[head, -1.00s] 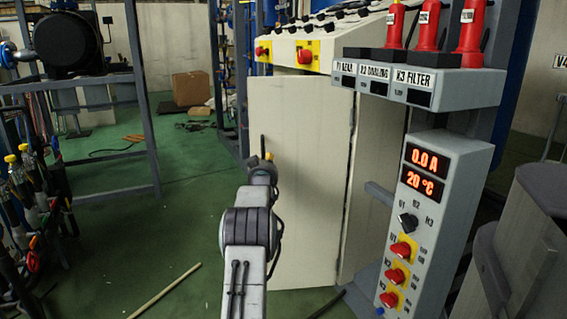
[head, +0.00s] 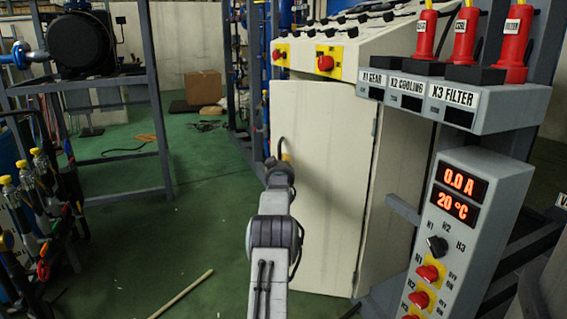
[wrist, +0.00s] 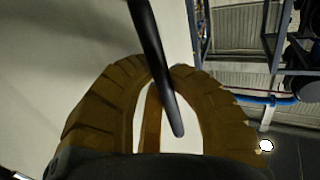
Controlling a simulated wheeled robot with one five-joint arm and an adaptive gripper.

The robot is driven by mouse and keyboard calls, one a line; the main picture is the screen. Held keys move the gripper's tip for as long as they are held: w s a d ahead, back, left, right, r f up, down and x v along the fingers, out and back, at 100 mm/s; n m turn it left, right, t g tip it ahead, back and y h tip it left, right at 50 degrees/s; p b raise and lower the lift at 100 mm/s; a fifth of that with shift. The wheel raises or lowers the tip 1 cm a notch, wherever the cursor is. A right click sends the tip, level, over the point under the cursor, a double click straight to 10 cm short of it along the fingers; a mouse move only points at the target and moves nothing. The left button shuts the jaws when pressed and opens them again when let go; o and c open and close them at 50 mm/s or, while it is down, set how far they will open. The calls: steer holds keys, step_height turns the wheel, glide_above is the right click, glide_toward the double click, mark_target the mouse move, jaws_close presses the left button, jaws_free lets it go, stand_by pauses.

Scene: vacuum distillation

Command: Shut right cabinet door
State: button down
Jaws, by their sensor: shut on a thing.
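The right cabinet door (head: 325,190) is a tall off-white panel in the head view, with its hinge side at the right. It looks near the cabinet front, but I cannot tell if a gap remains. My gripper (head: 286,160) is at this handle, seen from behind and partly hidden by my arm. In the wrist view, the brown fingers (wrist: 162,72) are closed around the dark handle bar (wrist: 150,40), with the pale door surface at the left.
The cabinet's control desk (head: 350,45) overhangs the door. A grey display column (head: 470,215) and a red-plug shelf (head: 450,95) stand close at the right. A tool rack (head: 35,215) is at the left.

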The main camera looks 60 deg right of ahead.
steer(key=shift+w+f, duration=0.1)
steer(key=shift+f, duration=0.05)
steer(key=c, duration=1.1)
jaws_free()
steer(key=shift+a, duration=0.15)
steer(key=shift+v, duration=5.9)
